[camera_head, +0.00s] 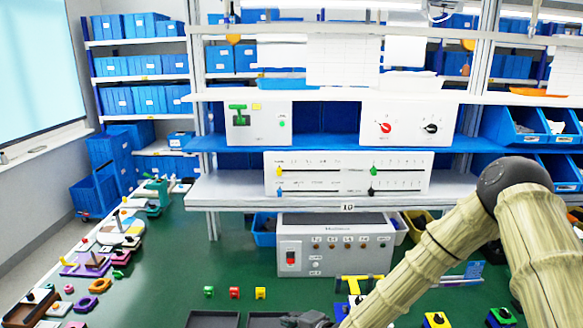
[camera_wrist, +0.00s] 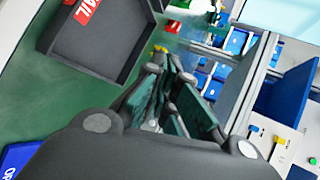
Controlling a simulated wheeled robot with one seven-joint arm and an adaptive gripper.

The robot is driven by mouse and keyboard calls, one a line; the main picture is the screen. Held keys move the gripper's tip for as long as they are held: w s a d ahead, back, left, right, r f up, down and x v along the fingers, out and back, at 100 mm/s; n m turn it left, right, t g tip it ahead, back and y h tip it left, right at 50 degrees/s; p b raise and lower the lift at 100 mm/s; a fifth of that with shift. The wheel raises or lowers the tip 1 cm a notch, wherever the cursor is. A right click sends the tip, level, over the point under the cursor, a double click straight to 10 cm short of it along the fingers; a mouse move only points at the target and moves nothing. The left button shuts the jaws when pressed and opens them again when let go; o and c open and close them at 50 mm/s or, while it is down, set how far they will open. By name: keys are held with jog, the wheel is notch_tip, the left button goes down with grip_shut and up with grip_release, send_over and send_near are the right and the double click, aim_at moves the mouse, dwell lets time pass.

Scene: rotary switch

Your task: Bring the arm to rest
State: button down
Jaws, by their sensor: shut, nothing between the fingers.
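My gripper (camera_head: 305,320) shows only in part at the bottom edge of the head view, low over the green table by the dark trays. My arm, with its tan, ribbed links, comes in from the right and slopes down to it. In the wrist view my gripper (camera_wrist: 165,75) is shut, its fingers together with nothing between them. The rotary switch box (camera_head: 408,124), white with a red knob (camera_head: 385,128) and a black knob (camera_head: 431,129), stands on the upper shelf, well apart from the gripper.
A slider panel (camera_head: 347,172) sits on the shelf below. A grey control box (camera_head: 333,246) stands on the table (camera_head: 185,262) behind the gripper. Small coloured blocks (camera_head: 234,293) lie left of it. A dark tray with a red label (camera_wrist: 97,45) is close in the wrist view.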

jog(key=s+d+f+n+g+h, duration=0.2)
jog(key=s+d+f+n+g, duration=0.15)
jog(key=s+f, duration=0.75)
jog(key=s+d+f+n+g+h, duration=0.2)
jog(key=s+d, duration=0.4)
jog(key=s, duration=0.5)
jog(key=s+d+f+n+g+h, duration=0.2)
jog(key=s+d+n, duration=0.1)
jog(key=s+d, duration=0.55)
jog(key=s+d+f+n+g+h, duration=0.25)
jog(key=s+d, duration=0.25)
jog(key=s, duration=0.8)
notch_tip(320, 180, down, 10)
jog(key=b, duration=1)
jog(key=shift+w+a+t+y, duration=0.2)
jog(key=shift+w+t+y, duration=0.15)
jog(key=shift+w, duration=0.1)
